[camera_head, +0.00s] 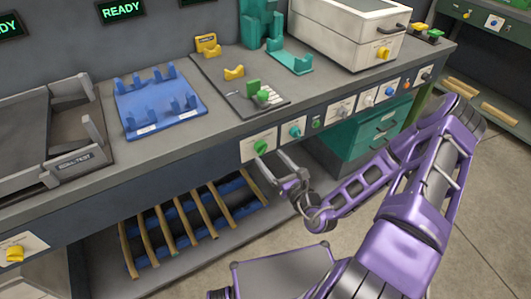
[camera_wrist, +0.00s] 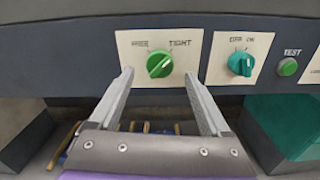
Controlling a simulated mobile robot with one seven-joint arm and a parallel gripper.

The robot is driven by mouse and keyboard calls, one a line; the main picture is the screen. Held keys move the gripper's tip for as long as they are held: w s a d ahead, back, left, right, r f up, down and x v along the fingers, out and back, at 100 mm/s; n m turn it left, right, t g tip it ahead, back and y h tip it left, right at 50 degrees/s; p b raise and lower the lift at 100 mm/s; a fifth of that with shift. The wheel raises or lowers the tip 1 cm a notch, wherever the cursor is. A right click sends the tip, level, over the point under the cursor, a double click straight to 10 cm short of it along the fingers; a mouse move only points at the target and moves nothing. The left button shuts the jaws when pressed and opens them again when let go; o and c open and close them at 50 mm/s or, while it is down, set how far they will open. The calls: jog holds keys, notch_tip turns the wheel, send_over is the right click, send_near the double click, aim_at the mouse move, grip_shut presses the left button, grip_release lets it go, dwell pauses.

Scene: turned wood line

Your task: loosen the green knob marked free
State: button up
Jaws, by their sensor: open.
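The green knob (camera_head: 260,147) sits on a pale plate on the bench's front panel. In the wrist view the knob (camera_wrist: 159,64) is round with a raised grip bar. The plate reads FREE at upper left and TIGHT at upper right, and the bar slants up to the right, towards TIGHT. My gripper (camera_wrist: 159,76) is open and empty. Its two fingers point at the panel, one to each side of the knob and a little low, with a visible gap to the knob. My gripper also shows in the head view (camera_head: 273,162), just below and in front of the plate.
A teal knob (camera_wrist: 241,63) and a green TEST button (camera_wrist: 288,67) are to the right on the same panel. Below, a shelf holds several wooden strips (camera_head: 185,222). Teal drawers (camera_head: 365,130) stand at right. A blue fixture (camera_head: 160,103) lies on the bench top.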

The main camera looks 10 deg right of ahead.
aim_at(264, 151)
jog(key=shift+x, duration=2)
grip_shut()
